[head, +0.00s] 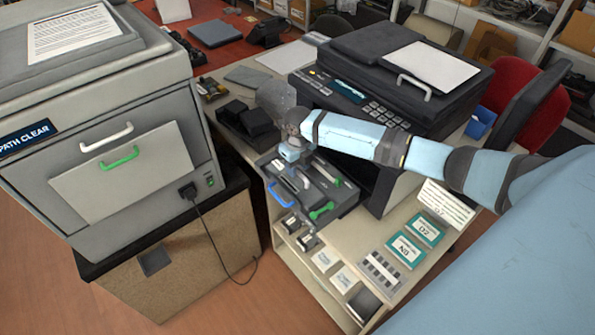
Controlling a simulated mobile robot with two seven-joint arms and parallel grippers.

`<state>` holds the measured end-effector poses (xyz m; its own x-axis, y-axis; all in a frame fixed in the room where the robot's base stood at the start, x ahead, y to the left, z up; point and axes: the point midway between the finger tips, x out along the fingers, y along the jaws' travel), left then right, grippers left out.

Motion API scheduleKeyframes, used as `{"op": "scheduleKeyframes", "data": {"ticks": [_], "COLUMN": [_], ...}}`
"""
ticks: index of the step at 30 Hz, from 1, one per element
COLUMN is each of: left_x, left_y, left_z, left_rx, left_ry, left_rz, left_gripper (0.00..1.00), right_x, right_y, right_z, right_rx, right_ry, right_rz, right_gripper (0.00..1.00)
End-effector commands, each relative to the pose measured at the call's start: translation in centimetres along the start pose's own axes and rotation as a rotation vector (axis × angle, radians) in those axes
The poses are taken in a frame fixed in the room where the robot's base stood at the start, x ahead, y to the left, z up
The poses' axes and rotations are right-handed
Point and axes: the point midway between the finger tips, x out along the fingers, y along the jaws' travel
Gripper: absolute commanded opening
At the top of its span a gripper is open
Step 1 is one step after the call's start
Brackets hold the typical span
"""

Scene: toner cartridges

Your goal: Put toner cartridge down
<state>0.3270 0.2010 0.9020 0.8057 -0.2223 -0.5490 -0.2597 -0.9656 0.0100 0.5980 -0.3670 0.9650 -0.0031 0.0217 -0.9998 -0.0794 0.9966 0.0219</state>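A dark grey tray-like unit (342,198) sits at the front of the desk, left of the black printer. Dark cartridge-like pieces lie in it, with a blue handle (280,195), a white handle (327,171) and a green handle (322,210). I cannot tell which piece is the toner cartridge. My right gripper (299,180) points down over the left part of the unit, between the blue and white handles. Its fingertips are small and partly merge with the pieces below, so its opening and any hold are unclear. My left gripper is out of view.
The black printer (395,75) stands close behind my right forearm. A large grey machine (110,130) stands at left on a cabinet. Teal boxes (425,229) and a slotted holder (381,269) lie on the desk at front right. Dark blocks (250,120) lie behind the gripper.

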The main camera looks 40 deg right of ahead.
Motion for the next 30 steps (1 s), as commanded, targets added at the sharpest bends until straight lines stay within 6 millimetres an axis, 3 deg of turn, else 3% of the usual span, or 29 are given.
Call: {"op": "scheduleKeyframes", "data": {"ticks": [9, 16, 20, 25, 30], "left_x": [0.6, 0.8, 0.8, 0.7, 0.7], "left_y": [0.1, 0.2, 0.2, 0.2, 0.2], "left_z": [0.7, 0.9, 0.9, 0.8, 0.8], "left_rx": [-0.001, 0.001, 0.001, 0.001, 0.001], "left_ry": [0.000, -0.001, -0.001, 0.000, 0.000], "left_rz": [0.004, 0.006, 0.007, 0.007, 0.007], "left_gripper": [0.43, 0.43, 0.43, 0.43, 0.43], "right_x": [-6.8, -9.0, -7.2, -1.8, 1.5], "right_y": [-0.1, 0.1, 2.4, 9.8, 16.9], "right_z": [0.1, 0.0, -0.7, -3.4, -7.5], "right_rx": [0.000, 0.005, 0.095, 0.461, 0.980], "right_ry": [-0.004, -0.003, -0.039, -0.156, -0.222], "right_rz": [-0.002, 0.001, 0.036, 0.209, 0.504], "right_gripper": [0.40, 0.40, 0.40, 0.40, 0.40]}}
